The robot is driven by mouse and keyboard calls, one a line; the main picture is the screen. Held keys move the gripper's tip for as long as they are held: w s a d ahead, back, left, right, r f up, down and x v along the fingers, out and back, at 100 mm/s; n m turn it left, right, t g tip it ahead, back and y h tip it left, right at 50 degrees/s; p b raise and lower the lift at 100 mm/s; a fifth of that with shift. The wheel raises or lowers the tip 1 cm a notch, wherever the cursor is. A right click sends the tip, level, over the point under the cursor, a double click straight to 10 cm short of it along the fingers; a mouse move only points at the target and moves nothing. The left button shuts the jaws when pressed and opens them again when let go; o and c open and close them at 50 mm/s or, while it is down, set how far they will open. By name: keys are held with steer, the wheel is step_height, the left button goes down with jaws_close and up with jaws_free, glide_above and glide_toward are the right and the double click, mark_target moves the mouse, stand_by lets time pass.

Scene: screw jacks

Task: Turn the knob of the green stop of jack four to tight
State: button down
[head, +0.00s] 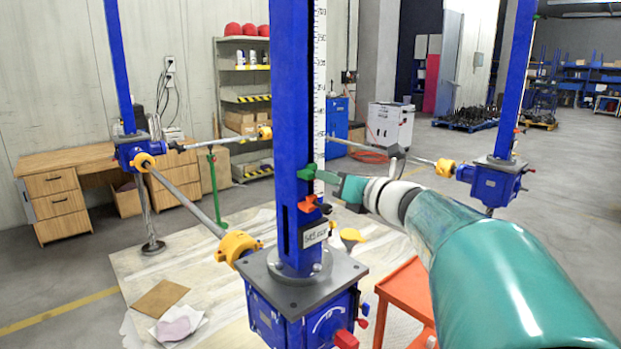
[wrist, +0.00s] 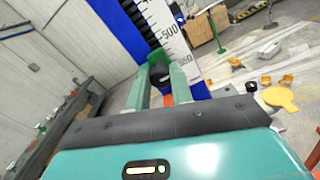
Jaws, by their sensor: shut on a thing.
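The near jack is a blue column (head: 293,110) with a white scale (head: 319,60) on its right side. The green stop (head: 306,173) sits on this column, above a red-orange stop (head: 308,203). My gripper (head: 330,181) reaches it from the right. In the wrist view the green stop (wrist: 160,56) is at the tips of my gripper's fingers (wrist: 162,76). A dark knob (wrist: 157,79) shows between the fingers, which are shut on it. The knob's turned position cannot be told. A label on the jack (head: 315,234) is too small to read surely.
An orange-red stand (head: 405,295) is close under my arm. A yellow object (wrist: 280,97) lies to the right in the wrist view.

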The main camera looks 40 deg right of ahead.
steer(key=c, duration=1.2)
jaws_free()
steer(key=shift+s, duration=0.1)
steer(key=shift+c, duration=0.2)
steer(key=s, duration=1.3)
steer(key=shift+s+d, duration=0.2)
steer(key=shift+s, duration=0.1)
steer(key=shift+a, duration=0.1)
